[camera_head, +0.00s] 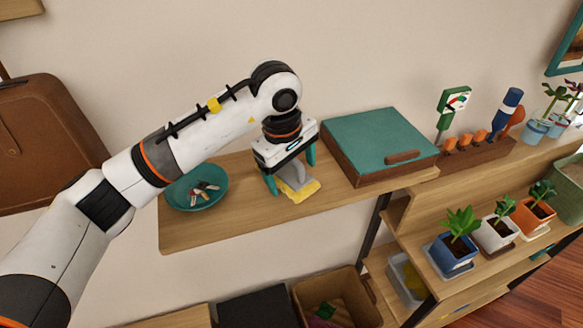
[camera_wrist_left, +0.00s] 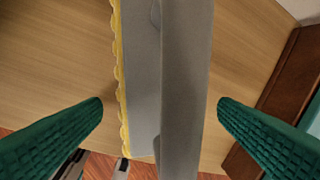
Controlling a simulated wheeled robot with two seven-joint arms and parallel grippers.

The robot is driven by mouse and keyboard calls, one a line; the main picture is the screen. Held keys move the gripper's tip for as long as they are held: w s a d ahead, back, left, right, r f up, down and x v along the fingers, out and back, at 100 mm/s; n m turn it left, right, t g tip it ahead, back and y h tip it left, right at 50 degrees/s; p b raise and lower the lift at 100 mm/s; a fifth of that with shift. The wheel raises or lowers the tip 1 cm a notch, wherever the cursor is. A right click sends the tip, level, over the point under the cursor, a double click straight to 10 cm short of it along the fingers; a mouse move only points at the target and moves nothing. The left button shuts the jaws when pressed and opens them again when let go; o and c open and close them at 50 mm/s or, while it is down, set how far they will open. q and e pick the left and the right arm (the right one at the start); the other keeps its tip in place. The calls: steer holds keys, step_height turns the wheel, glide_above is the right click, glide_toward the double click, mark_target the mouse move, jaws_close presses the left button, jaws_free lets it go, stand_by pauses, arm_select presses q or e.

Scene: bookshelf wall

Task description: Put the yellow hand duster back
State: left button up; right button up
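The yellow hand duster (camera_head: 303,192) lies on the wooden shelf, with a yellow fringe and a grey body and handle. My left gripper (camera_head: 291,178) is above it, pointing down, with its green fingers on either side of the grey part. In the left wrist view, the grey handle of the duster (camera_wrist_left: 187,80) runs between the fingers of my left gripper (camera_wrist_left: 160,106). Gaps show on both sides, so the gripper is open and not touching it there. The gripper hides part of the duster in the head view. My right gripper is not in view.
A teal bowl (camera_head: 196,187) with small items stands left of the gripper. A teal-lidded wooden box (camera_head: 378,142) stands close on the right. Potted plants (camera_head: 455,242) and a wooden holder (camera_head: 475,150) with upright tools are further right. A brown bin (camera_head: 340,299) sits below.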

mark_target(284, 180)
arm_select(q)
steer(key=shift+r, duration=0.1)
steer(key=shift+r, duration=0.25)
step_height(284, 180, up, 11)
steer(key=s+a+b, duration=0.1)
steer(key=b, duration=0.2)
steer(key=shift+s+a+r+b, duration=0.15)
steer(key=shift+a+r+b, duration=0.05)
steer(key=shift+a+b, duration=0.1)
